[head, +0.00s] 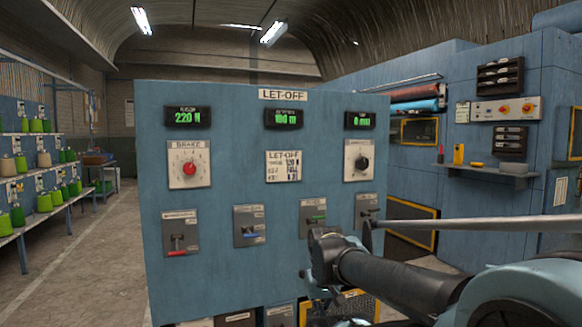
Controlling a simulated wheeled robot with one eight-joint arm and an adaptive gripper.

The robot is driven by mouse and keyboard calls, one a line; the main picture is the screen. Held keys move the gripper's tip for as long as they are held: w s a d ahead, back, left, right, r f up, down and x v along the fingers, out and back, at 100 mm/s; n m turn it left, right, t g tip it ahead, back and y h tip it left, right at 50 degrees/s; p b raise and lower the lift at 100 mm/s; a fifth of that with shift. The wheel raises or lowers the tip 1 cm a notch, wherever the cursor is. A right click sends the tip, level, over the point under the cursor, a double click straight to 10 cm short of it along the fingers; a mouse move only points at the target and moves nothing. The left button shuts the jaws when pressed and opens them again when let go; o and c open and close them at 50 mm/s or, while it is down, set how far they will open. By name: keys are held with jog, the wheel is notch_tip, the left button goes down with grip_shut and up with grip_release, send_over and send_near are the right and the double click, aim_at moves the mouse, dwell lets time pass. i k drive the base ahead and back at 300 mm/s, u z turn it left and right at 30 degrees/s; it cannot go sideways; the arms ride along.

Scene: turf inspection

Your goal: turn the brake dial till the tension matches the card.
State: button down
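The brake dial (189,168) is a red knob on a pale plate marked BRAKE, at the upper left of the blue LET-OFF panel (225,195). The tension display (188,117) above it reads 220 N in green. The LET-OFF card (284,166) is fixed at mid-panel; its top line seems to read 120 N, but the print is small and blurred. My gripper (318,273) is in front of the panel's lower right, below and to the right of the dial and apart from it. Its fingers are too unclear to tell open from shut.
A black knob (361,162) sits at the panel's right. Several levers, including a red-handled one (178,243) and a blue-handled one (250,234), line the row below. Racks of green cones (40,205) stand left, beside a clear floor aisle (100,260).

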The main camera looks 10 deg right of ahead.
aim_at(189, 169)
jog(key=u, duration=1.25)
jog(key=k, duration=0.75)
jog(key=z, duration=0.8)
jog(key=i, duration=0.5)
jog(key=u, duration=0.05)
